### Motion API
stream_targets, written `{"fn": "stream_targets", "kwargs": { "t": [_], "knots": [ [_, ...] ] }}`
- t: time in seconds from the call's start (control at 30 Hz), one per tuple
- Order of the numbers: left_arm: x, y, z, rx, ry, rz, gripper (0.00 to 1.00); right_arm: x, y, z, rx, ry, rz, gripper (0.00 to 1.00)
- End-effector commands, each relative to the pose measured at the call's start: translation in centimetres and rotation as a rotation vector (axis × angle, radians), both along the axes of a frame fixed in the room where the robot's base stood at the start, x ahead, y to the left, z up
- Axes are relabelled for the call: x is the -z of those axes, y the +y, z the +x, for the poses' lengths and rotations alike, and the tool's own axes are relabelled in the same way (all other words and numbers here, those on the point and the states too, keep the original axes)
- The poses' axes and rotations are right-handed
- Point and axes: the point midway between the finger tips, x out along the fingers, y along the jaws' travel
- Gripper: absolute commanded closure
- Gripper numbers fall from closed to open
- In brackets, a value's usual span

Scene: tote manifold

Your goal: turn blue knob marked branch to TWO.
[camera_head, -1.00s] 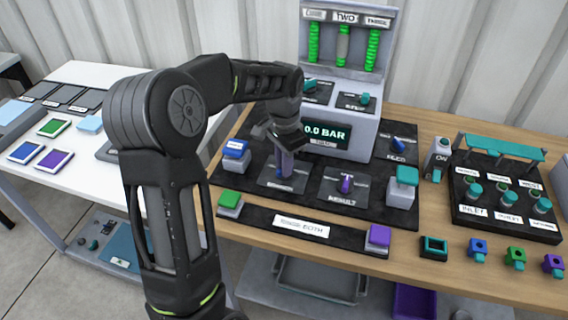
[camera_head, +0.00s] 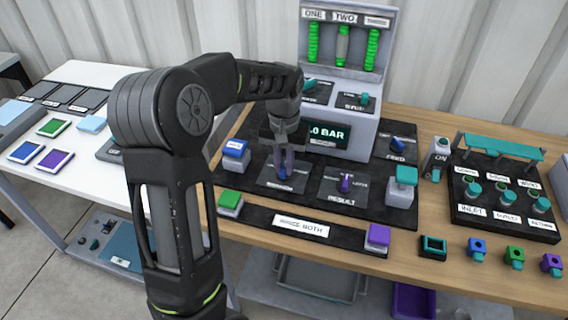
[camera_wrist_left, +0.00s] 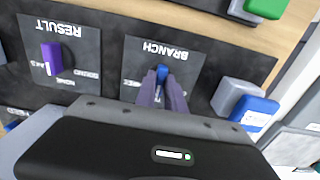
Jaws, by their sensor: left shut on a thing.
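The blue knob marked BRANCH (camera_wrist_left: 162,72) stands on its dark plate in the left wrist view, where the label reads upside down. It also shows low between the fingers in the head view (camera_head: 283,173). My left gripper (camera_wrist_left: 163,84) points down at the plate and is shut on the knob, its purple-grey fingers on either side. The fingers cover part of the knob and the scale marks, so I cannot read its setting. In the head view my left gripper (camera_head: 284,168) stands in front of the pressure display (camera_head: 326,134). My right gripper is not in view.
The purple RESULT knob (camera_head: 346,183) sits to the right of BRANCH. A blue button block (camera_head: 235,150) and a green one (camera_head: 230,200) stand to the left. The green-tubed gauge housing (camera_head: 343,45) rises behind. A teal-railed valve block (camera_head: 505,190) is far right.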

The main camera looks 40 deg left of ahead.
Motion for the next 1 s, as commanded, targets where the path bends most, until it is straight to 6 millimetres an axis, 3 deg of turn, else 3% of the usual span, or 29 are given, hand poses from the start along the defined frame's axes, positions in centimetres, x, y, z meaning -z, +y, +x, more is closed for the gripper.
{"fn": "stream_targets", "kwargs": {
  "t": [0.37,0.4,0.63,1.0],
  "knots": [
    [-0.05,0.02,0.07,-0.006,-0.003,0.001,1.0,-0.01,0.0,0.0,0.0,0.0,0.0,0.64],
    [-0.05,0.02,0.07,-0.006,-0.003,0.001,0.85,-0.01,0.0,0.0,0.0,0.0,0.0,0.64],
    [-0.03,0.01,0.04,-0.005,-0.002,0.001,0.66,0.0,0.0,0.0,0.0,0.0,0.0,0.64],
    [-0.48,0.02,0.05,-0.005,-0.001,0.0,0.65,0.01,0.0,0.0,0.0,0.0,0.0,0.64]
  ]
}}
